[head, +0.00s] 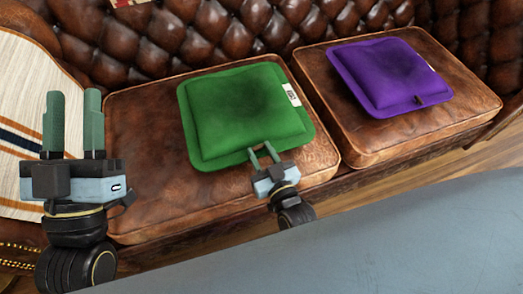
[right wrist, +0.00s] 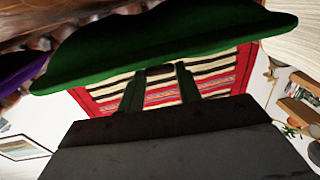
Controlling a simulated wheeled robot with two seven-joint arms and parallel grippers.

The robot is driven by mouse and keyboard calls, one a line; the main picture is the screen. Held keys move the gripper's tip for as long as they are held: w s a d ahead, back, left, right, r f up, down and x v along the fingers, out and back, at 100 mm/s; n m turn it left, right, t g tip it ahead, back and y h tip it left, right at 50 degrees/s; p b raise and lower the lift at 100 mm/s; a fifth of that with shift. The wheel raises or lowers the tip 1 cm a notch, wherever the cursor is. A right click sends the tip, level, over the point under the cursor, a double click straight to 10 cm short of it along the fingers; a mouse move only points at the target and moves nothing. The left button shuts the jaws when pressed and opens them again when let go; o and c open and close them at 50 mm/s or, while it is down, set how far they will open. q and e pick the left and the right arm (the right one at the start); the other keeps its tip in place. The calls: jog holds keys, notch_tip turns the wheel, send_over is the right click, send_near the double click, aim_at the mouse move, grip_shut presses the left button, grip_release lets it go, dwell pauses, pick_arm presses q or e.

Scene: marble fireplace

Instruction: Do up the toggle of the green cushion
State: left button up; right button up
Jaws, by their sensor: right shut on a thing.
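The green cushion (head: 245,110) lies on the left brown leather seat, with a white label on its right side. It fills the upper part of the right wrist view (right wrist: 170,40). My right gripper (head: 262,150) is at the cushion's front edge, its fingers close together. In the right wrist view, a small dark piece, apparently the toggle (right wrist: 160,70), sits between the fingertips, just under the cushion's edge. The gripper is shut on it. Whether it passes through a loop cannot be seen. My left gripper (head: 74,122) is open and empty, upright at the left, away from the cushion.
A purple cushion (head: 390,75) with a small dark toggle (head: 418,99) lies on the right leather seat. The tufted sofa back (head: 160,40) rises behind. A striped cloth (head: 25,110) is at the left. Bare leather (head: 150,150) lies left of the green cushion.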

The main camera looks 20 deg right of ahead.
jog(key=shift+d+n+g+y+p, duration=0.15)
jog(key=shift+n+y+p, duration=0.1)
jog(key=shift+n+y, duration=0.4)
jog(key=shift+d+n+g+y+p, duration=0.15)
jog(key=shift+n+y+p, duration=0.15)
jog(key=shift+y, duration=0.55)
pick_arm(q)
jog(key=f+g, duration=0.1)
jog(key=w+f+g, duration=0.1)
jog(key=f+y, duration=0.1)
jog(key=shift+w+g, duration=0.25)
jog(key=shift+g, duration=0.15)
pick_arm(e)
jog(key=shift+a, duration=0.1)
pick_arm(q)
jog(key=shift+r, duration=0.1)
pick_arm(e)
jog(key=o, duration=1)
